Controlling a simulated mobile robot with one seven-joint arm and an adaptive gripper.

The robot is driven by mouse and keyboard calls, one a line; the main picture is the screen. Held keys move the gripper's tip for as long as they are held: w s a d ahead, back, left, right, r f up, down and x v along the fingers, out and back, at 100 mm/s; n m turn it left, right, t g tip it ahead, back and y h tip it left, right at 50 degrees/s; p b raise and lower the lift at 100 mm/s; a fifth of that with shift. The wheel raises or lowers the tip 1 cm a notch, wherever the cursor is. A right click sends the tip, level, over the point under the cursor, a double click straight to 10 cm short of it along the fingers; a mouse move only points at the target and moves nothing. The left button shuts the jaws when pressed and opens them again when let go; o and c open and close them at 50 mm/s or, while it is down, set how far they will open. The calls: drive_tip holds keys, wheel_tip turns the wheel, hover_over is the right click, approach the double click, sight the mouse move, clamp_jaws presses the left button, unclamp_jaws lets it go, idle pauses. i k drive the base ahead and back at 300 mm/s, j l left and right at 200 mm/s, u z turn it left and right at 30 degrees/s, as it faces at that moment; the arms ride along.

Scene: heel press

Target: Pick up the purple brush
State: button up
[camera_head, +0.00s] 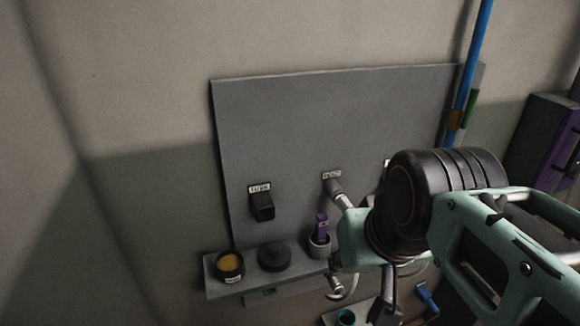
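The purple brush (321,224) stands upright in a small grey cup (319,247) at the right part of a narrow shelf. Its lower end is hidden inside the cup. A large teal and black assembly fills the right side of the view, just right of the brush and nearer to the camera. I cannot clearly make out my gripper's fingertips, so I cannot tell whether it is open or shut. Nothing is seen touching the brush.
The grey shelf (216,290) also bears a cup with yellow contents (230,267) and a dark round lidded thing (274,257). Behind it is a grey panel (300,120) with labelled holders. A blue pole (474,60) and a dark cabinet (540,140) are at the right.

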sight(321, 220)
drive_tip(key=u, duration=0.95)
drive_tip(key=k+l+u, duration=0.1)
drive_tip(key=u, duration=0.2)
drive_tip(key=k+l+u, duration=0.1)
drive_tip(key=l+u, duration=0.2)
drive_tip(key=k+l, duration=0.55)
drive_tip(key=l, duration=0.25)
